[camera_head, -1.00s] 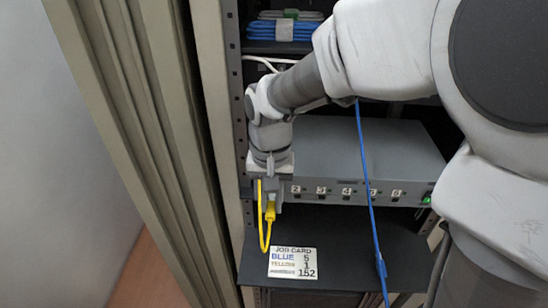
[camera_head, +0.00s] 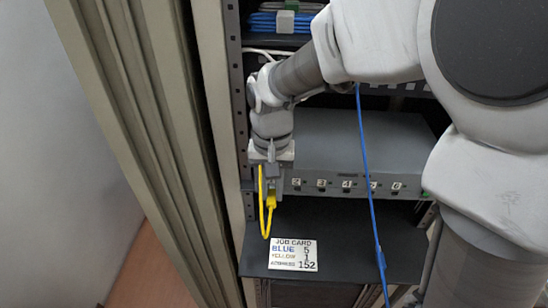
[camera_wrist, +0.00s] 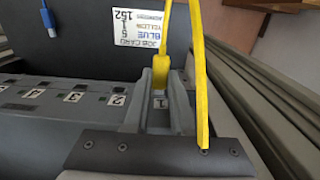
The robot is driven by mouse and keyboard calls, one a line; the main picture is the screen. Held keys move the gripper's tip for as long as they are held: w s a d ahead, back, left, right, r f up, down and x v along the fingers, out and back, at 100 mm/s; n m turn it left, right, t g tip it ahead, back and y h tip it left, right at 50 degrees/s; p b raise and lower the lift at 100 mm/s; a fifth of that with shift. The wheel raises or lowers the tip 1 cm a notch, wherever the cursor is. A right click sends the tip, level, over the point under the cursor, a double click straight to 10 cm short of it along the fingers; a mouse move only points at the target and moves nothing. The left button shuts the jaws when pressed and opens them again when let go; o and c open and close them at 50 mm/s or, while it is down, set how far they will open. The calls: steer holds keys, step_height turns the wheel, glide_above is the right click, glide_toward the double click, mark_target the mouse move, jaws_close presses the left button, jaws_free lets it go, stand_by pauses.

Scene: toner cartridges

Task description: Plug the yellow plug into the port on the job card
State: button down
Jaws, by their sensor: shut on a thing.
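My gripper (camera_head: 271,191) is shut on the yellow plug (camera_head: 271,201) at the left end of the grey box's (camera_head: 350,155) front. In the wrist view, the yellow plug (camera_wrist: 160,72) sits between the two grey fingers, close to the label 1 (camera_wrist: 160,102). The port itself is hidden, and I cannot tell whether the plug is in it. The yellow cable (camera_head: 264,215) loops below the gripper. The job card (camera_head: 293,254) lies on the dark shelf and reads blue 5, yellow 1; it also shows in the wrist view (camera_wrist: 140,30).
Ports labelled 2 to 6 run right along the box front. A blue cable (camera_head: 371,200) hangs across the box and shelf; its blue plug (camera_wrist: 47,18) shows in the wrist view. The rack post (camera_head: 222,150) stands close left of my gripper. The dark shelf (camera_head: 345,235) has bare room.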

steer(key=shift+w, duration=0.3)
steer(key=c, duration=0.7)
jaws_free()
step_height(320, 180, up, 17)
steer(key=p, duration=0.1)
steer(key=s+d+f+t, duration=0.1)
steer(key=s+d+t, duration=0.1)
steer(key=s+d, duration=0.2)
steer(key=s+d+f+t, duration=0.1)
steer(key=s+d+f, duration=0.1)
steer(key=s+d, duration=0.3)
steer(key=s+d+f+t, duration=0.1)
steer(key=s+d+t, duration=0.1)
steer(key=s+d, duration=0.2)
steer(key=shift+s+d+f+t, duration=0.1)
steer(key=shift+d+t, duration=0.05)
steer(key=shift+d, duration=0.65)
steer(key=shift+s+d+f+t, duration=0.1)
steer(key=shift+d+t, duration=0.05)
steer(key=shift+d, duration=0.6)
